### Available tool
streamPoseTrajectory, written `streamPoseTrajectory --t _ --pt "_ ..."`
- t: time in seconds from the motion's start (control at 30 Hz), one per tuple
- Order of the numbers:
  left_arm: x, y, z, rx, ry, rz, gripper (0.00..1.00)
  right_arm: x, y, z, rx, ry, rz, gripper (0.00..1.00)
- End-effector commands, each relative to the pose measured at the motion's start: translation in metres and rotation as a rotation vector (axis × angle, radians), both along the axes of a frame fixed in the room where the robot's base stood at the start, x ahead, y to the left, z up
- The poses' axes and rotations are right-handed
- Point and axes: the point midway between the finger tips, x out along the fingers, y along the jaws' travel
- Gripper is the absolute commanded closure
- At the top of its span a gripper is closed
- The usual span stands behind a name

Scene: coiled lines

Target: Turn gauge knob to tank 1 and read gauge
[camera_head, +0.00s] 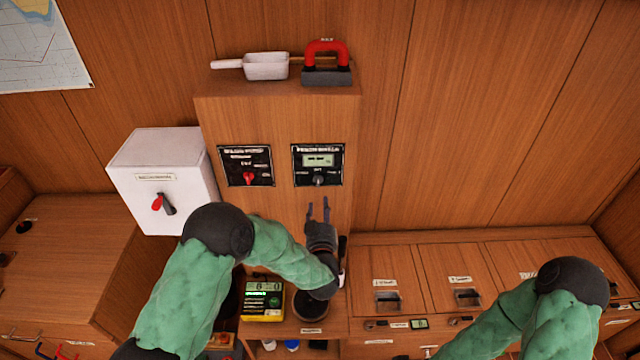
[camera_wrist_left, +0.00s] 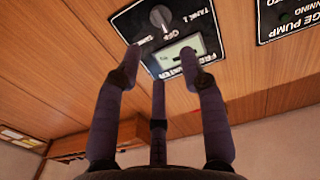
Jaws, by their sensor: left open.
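The gauge panel (camera_head: 299,180) is a black plate on the front of the wooden cabinet, with a pale lit display (camera_head: 318,160) and a small grey knob (camera_head: 318,180) below it. The left wrist view shows the same panel upside down, with the knob (camera_wrist_left: 160,18) near the words OFF and TANK 1. The knob seems to point at OFF. The display digits are too small to read. My left gripper (camera_head: 318,202) is open and empty, just below the panel, fingers pointing up at it, apart from the knob. My right gripper is out of view.
A pump panel with a red knob (camera_head: 248,178) is left of the gauge. A white switch box (camera_head: 180,205) stands further left. A scoop (camera_head: 266,66) and a red-handled block (camera_head: 326,76) lie on top. A yellow meter (camera_head: 262,300) sits below, beside my left arm.

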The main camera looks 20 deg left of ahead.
Motion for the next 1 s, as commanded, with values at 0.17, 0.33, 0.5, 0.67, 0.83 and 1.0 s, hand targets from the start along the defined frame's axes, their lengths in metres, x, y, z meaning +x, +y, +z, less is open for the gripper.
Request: streamPoseTrajectory --t 0.17,0.33,0.5,0.67,0.83,1.0 --pt "0.025 0.008 -0.003 0.000 0.001 0.003 0.59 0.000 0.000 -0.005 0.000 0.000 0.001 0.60" --pt "0.055 0.017 -0.002 -0.001 0.001 0.001 0.59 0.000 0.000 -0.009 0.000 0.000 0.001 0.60" --pt "0.079 0.023 -0.003 -0.001 0.003 0.001 0.59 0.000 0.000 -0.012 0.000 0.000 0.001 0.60" --pt "0.093 0.027 -0.002 -0.001 0.003 -0.001 0.59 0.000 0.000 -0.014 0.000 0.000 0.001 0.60" --pt "0.097 0.028 -0.002 -0.001 0.004 -0.002 0.59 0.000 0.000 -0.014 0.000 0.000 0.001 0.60" --pt "0.097 0.028 -0.002 -0.001 0.004 -0.002 0.59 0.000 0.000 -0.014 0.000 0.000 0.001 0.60"
